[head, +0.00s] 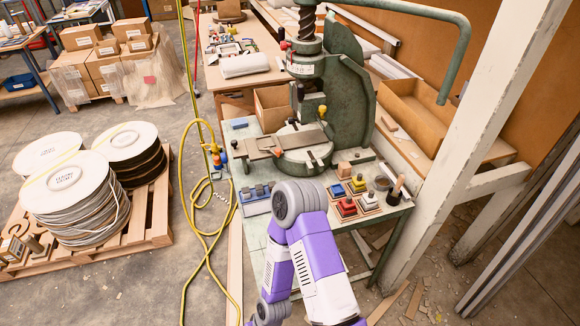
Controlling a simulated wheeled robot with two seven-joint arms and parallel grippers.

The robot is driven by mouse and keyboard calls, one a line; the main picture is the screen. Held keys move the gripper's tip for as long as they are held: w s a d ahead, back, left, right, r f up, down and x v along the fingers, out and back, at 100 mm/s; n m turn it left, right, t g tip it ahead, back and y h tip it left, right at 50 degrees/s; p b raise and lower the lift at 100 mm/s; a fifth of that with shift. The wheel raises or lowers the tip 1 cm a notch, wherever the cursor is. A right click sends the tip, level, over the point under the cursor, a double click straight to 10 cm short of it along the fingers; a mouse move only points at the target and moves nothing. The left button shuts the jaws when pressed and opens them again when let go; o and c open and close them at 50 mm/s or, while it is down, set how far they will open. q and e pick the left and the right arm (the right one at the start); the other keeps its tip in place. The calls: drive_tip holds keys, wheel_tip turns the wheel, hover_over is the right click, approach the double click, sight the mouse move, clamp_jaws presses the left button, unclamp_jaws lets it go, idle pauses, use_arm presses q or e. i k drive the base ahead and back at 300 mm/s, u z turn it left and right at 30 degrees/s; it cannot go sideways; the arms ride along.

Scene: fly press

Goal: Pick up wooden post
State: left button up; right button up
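No thing in the head view is clearly the loose wooden post. A small light wooden block (344,169) stands on the green press table (258,228), behind the coloured blocks. A large white-painted post (470,130) rises from the floor at the right as part of a frame. One purple and grey arm of mine bends over the table's front, and its end leaves the picture at the bottom. Neither gripper shows.
The green fly press (345,95) stands on the table, its handle arching right. Red, yellow and blue blocks (346,207) sit at the front right. A yellow hose (187,225) loops on the floor at left, near a pallet (150,225) of cable reels. Wood scraps litter the right floor.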

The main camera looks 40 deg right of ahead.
sight(343, 172)
drive_tip(key=u, duration=0.8)
drive_tip(key=k, duration=0.9)
drive_tip(key=z, duration=1.15)
